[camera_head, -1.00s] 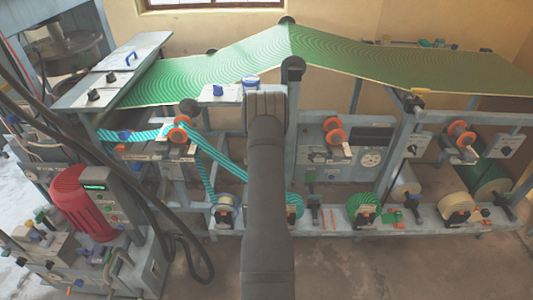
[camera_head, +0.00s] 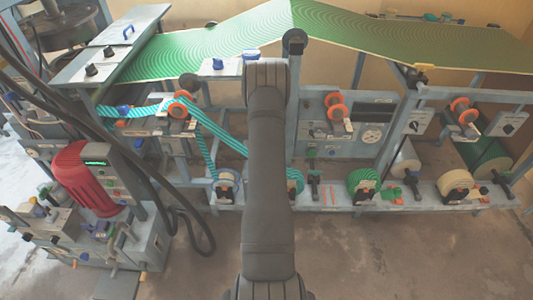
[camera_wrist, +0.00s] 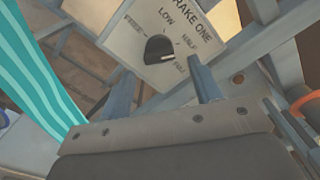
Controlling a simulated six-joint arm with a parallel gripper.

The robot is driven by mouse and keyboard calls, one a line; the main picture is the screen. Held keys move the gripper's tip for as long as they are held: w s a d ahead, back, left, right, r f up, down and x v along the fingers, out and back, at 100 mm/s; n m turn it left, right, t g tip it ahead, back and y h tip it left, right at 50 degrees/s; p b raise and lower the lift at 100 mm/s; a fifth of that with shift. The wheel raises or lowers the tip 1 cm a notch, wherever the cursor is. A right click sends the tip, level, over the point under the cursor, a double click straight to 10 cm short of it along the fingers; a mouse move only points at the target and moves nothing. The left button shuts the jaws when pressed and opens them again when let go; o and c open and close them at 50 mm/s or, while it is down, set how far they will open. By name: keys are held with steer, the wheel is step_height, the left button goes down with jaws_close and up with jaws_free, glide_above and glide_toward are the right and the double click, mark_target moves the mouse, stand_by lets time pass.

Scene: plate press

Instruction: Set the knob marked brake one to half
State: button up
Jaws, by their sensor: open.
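In the wrist view a black round knob (camera_wrist: 158,48) sits on a light grey panel (camera_wrist: 125,27) whose lettering reads "…RAKE ONE". Around it are the labels LOW, HALF and one that looks like FULL, with another at its left too small to read surely. The knob's white mark points to the lower right, towards the FULL label, below HALF. My gripper (camera_wrist: 158,70) is open, its two fingers apart on either side below the knob, and nothing is between them. I cannot tell whether a finger touches the panel. In the head view my arm hides the gripper and this knob.
A teal striped web (camera_wrist: 42,75) hangs at the left of the wrist view. Grey frame bars run close at the right. In the head view the press carries a green web (camera_head: 215,50), orange rollers (camera_head: 335,105) and several reels. The floor in front is clear.

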steer(key=s, duration=1.4)
steer(key=shift+w, duration=0.15)
steer(key=w, duration=1.7)
steer(key=shift+w+r+n, duration=0.1)
steer(key=shift+r+n, duration=0.1)
steer(key=shift+n, duration=4.2)
steer(key=shift+r+n, duration=0.15)
steer(key=shift+n, duration=4.25)
